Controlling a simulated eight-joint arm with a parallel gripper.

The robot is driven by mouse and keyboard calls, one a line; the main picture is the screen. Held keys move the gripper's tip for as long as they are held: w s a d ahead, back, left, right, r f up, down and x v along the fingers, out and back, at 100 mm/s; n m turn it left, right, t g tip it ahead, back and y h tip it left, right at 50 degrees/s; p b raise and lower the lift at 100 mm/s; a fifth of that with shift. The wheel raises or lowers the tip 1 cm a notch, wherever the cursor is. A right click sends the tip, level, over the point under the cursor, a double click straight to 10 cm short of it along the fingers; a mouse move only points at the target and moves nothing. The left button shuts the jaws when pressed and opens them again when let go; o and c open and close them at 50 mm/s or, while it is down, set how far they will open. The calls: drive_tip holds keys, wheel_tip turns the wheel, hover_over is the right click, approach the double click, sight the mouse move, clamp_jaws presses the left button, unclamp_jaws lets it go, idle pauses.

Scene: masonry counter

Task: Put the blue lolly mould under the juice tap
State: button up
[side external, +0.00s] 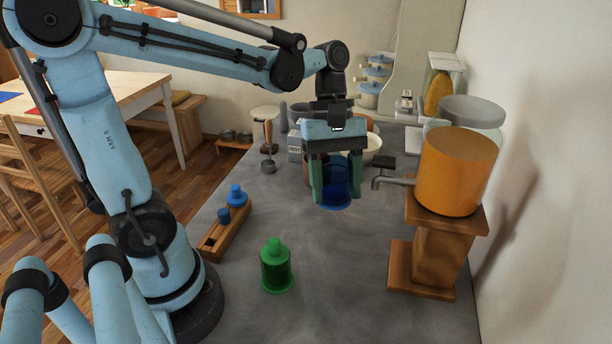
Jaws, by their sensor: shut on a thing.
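My gripper (336,182) is shut on the blue lolly mould (336,199), over the middle of the counter. The fingers cover the mould's sides, and I cannot tell whether its base touches the counter. The juice tap (388,181) is a grey spout to the right of the mould. It comes out of an orange juice tank (458,170) on a wooden stand (437,245). The mould is apart from the tap, to its left.
A green mould (276,266) stands at the front of the counter (345,285). A wooden rack (224,232) with blue pieces lies at the left edge. Bowls and containers, including a white bowl (372,148), crowd the back. The counter front of the tap is clear.

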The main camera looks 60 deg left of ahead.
sight(340, 165)
drive_tip(key=m, duration=0.2)
drive_tip(key=w+a+r+m+g+y, duration=0.1)
drive_tip(key=m, duration=0.1)
drive_tip(key=shift+w+a+g, duration=0.1)
drive_tip(key=shift+w+g, duration=0.05)
drive_tip(key=shift+g, duration=0.15)
drive_tip(key=m, duration=0.3)
drive_tip(key=w+a+r+m+g+y, duration=0.1)
drive_tip(key=shift+w+a+r+m+g+y, duration=0.15)
drive_tip(key=shift+w+m+y, duration=0.25)
drive_tip(key=shift+m, duration=0.65)
drive_tip(key=shift+w+a+r+m+g+y, duration=0.1)
drive_tip(key=shift+w+a+r+m+y, duration=0.25)
drive_tip(key=shift+m, duration=0.65)
drive_tip(key=shift+w+r+m+g+y, duration=0.1)
drive_tip(key=shift+w+m+y, duration=0.25)
drive_tip(key=shift+m, duration=0.7)
drive_tip(key=shift+s, duration=0.15)
